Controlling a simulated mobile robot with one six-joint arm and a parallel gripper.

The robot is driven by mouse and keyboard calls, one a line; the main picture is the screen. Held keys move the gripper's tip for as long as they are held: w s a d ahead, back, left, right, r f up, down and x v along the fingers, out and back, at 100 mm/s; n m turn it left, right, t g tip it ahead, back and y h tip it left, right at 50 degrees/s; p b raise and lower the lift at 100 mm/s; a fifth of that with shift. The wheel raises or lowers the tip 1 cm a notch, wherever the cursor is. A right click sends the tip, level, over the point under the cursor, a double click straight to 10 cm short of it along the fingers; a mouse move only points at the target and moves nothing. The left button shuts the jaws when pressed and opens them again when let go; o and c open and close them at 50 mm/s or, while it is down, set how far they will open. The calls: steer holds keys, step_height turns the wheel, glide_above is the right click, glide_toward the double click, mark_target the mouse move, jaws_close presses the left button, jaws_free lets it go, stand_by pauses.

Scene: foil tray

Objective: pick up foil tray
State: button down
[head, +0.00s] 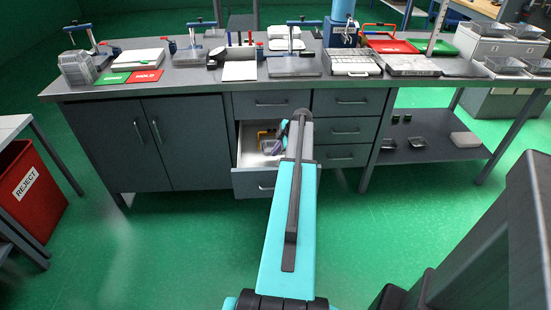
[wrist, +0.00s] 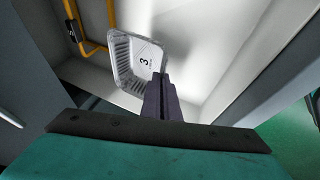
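The foil tray (wrist: 126,62) is a small, shiny, ribbed tray with a "3" printed on its base. It is at the upper middle of the wrist view, inside the open drawer. In the head view the tray (head: 268,146) is a small grey shape, partly hidden by my arm. My gripper (wrist: 163,78) reaches into the drawer, its two dark fingers close together at the tray's right rim. They look shut on that rim; the exact contact is hard to see. Whether the tray touches the drawer floor cannot be told.
The open drawer (head: 246,158) has pale walls around the tray and my gripper. A yellow bent-tube item (wrist: 84,34) lies left of the tray. The workbench (head: 200,86) above carries fixtures and mats. A red reject bin (head: 38,192) stands at left. The green floor in front is clear.

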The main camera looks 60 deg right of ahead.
steer(key=shift+r, duration=0.6)
